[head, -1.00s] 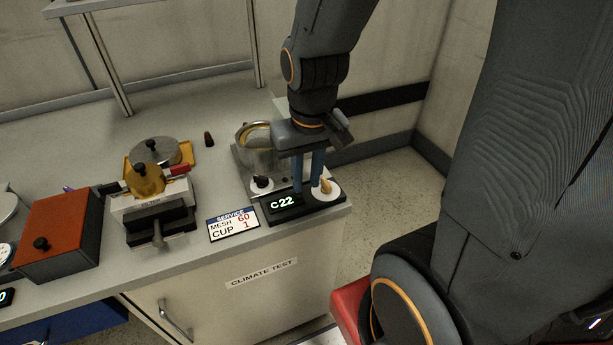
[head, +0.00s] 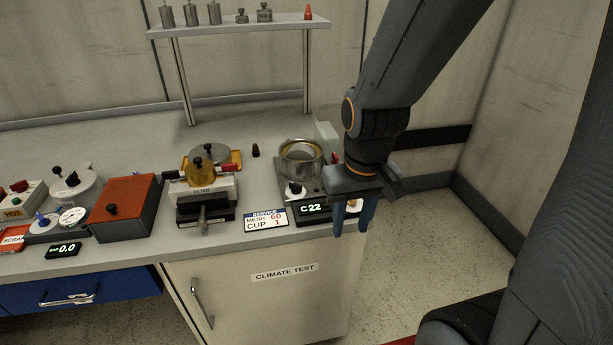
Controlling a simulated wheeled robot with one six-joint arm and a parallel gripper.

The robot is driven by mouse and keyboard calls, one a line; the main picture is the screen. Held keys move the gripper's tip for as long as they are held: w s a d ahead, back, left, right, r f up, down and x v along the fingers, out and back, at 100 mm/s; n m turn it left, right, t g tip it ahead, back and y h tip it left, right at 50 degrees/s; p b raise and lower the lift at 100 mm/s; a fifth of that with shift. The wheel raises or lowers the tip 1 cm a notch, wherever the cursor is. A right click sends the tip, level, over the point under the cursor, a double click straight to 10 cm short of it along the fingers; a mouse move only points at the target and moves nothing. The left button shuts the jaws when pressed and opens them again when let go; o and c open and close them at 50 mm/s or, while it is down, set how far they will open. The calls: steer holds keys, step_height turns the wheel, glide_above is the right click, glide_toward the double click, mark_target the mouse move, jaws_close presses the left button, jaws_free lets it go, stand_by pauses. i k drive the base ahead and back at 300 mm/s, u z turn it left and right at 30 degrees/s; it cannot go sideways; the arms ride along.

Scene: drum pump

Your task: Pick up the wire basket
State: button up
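I cannot clearly make out a wire basket. A round metal pot (head: 301,150) with a yellowish ring inside stands on the C22 unit (head: 313,208) at the bench's right end. The ring's nature is unclear. My gripper (head: 352,232) points down at the right front corner of this unit, to the right of the pot. Its two blue fingers are apart, and nothing shows between them. The gripper partly hides the unit's right-hand knob.
A shelf (head: 240,27) with small metal pieces rises behind. Open floor lies right of the bench.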

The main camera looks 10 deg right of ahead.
mark_target(300, 151)
steer(key=k, duration=0.6)
steer(key=z, duration=1.2)
steer(key=i, duration=3.8)
steer(key=u, duration=4.15)
steer(key=i, duration=0.5)
steer(key=u, duration=0.05)
